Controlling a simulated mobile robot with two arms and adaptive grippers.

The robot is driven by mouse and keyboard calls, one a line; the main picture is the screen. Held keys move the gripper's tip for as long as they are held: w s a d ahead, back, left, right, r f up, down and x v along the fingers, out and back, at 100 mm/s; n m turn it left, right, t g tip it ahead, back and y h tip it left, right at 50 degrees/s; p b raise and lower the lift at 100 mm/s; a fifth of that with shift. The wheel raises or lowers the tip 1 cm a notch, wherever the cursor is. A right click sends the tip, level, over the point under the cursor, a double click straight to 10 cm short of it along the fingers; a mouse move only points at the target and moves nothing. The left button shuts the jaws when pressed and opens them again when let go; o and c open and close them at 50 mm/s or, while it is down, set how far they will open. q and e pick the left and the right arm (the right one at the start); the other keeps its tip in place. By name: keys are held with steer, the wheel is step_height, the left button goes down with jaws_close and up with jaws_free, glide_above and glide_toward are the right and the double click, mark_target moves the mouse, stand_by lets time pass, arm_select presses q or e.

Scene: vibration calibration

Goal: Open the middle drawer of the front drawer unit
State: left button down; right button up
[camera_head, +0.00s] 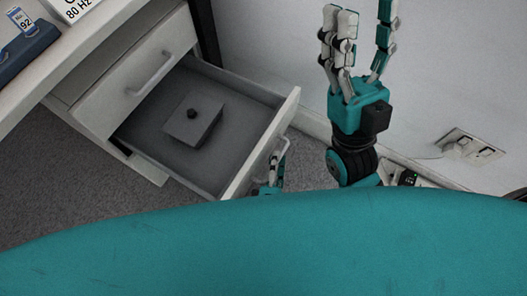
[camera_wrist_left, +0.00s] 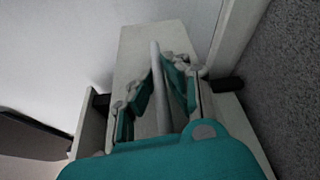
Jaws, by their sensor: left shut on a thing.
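The front drawer unit (camera_head: 128,80) is white and stands at the left in the head view. One drawer (camera_head: 225,150), below a closed upper drawer, is pulled well out. My left gripper (camera_head: 274,174) is at its front, mostly hidden by the teal body part below. In the left wrist view the fingers are shut around the pale bar handle (camera_wrist_left: 159,90), which stands between them. The handle (camera_head: 282,157) also shows in the head view. My right gripper (camera_head: 364,20) is raised near the wall with its fingers apart and nothing between them.
A grey box with a black knob (camera_head: 193,122) lies in the open drawer. A white desk top (camera_head: 75,40) above carries a blue case (camera_head: 28,48) and a sign reading 80 Hz (camera_head: 78,8). A wall socket (camera_head: 470,147) is at the right.

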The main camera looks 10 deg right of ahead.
arm_select(q)
steer(key=shift+s+d, duration=0.25)
steer(key=shift+d, duration=0.05)
steer(key=c, duration=1.4)
jaws_free()
steer(key=v, duration=0.7)
steer(key=shift+s+a+r, duration=0.1)
steer(key=shift+s, duration=0.15)
